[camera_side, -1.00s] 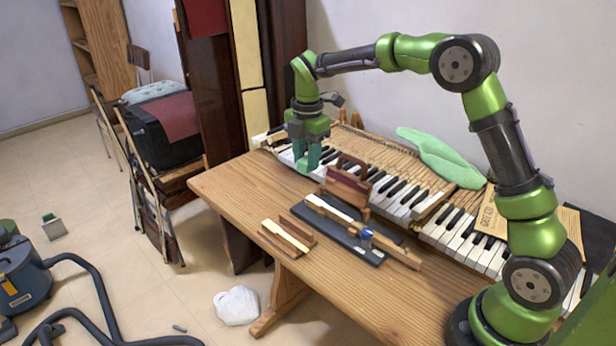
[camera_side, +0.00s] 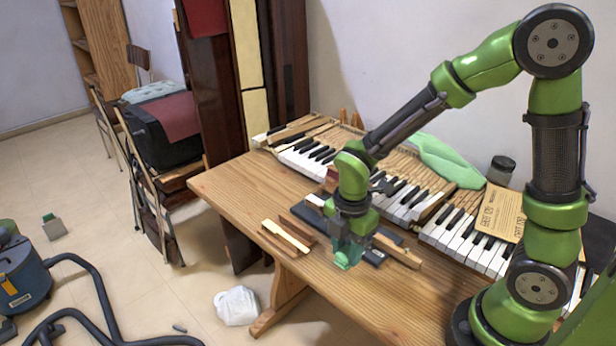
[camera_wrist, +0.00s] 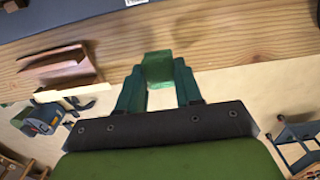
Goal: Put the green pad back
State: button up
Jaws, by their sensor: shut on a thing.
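My gripper (camera_side: 349,254) is low over the front edge of the wooden table, just in front of the dark tray. In the wrist view, my gripper (camera_wrist: 159,85) has its two teal fingers closed on a small green pad (camera_wrist: 158,67), which sticks out a little past the fingertips. In the side view the pad is hard to tell from the teal fingers. A larger pale green cloth (camera_side: 447,163) lies across the back of the piano keys (camera_side: 410,200).
The dark tray (camera_side: 312,215) with a key on it lies beside my gripper. A wooden block with a pale strip (camera_side: 286,237) is to the left. The table's left part (camera_side: 235,185) is clear.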

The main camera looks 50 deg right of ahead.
aim_at(345, 263)
jog(key=shift+f, duration=2.2)
jog(key=shift+f, duration=0.15)
jog(key=o, duration=0.9)
jog(key=shift+o, duration=0.2)
